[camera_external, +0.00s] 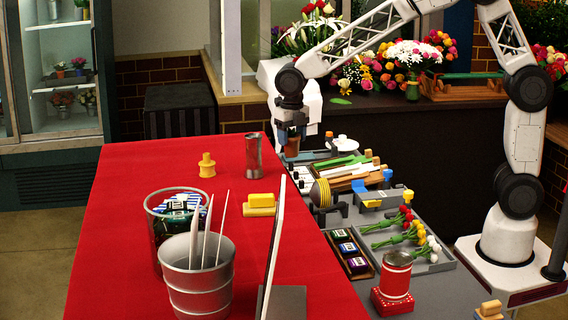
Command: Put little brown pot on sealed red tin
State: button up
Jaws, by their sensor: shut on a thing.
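My gripper (291,133) is at the back of the work area, pointing down, just right of the red-covered table's far edge. It is shut on the little brown pot (292,148), which shows below the fingers; its upper part is partly hidden by them. A red tin (396,281) with a greyish lid stands upright at the front right, on or just behind a red block-like base with pale markings; I cannot tell if they are one piece. The tin is well apart from my gripper, nearer the camera and to the right.
The red-covered table (120,235) holds a metal bucket (198,285), a glass container (165,250), a metal vase (253,157) and an upright thin panel (273,245). Between pot and tin lie trays, tools, a striped round item (321,193) and flower bunches (400,238).

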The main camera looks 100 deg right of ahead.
jog(key=s+a+r+n, duration=0.2)
jog(key=s+a, duration=0.1)
jog(key=a, duration=1.2)
jog(key=s+a+r+n, duration=0.1)
jog(key=s+a+n, duration=0.1)
jog(key=a, duration=1.4)
jog(key=s+a+r+n, duration=0.1)
jog(key=s+a+n, duration=0.4)
jog(key=s+a, duration=1.3)
jog(key=shift+s+a, duration=0.3)
jog(key=shift+a, duration=1.9)
jog(key=w+a, duration=0.4)
jog(key=w, duration=0.3)
jog(key=w+a+f, duration=0.1)
jog(key=w+a, duration=0.2)
jog(key=w, duration=0.4)
jog(key=shift+a+f, duration=0.25)
jog(key=shift+a, duration=0.15)
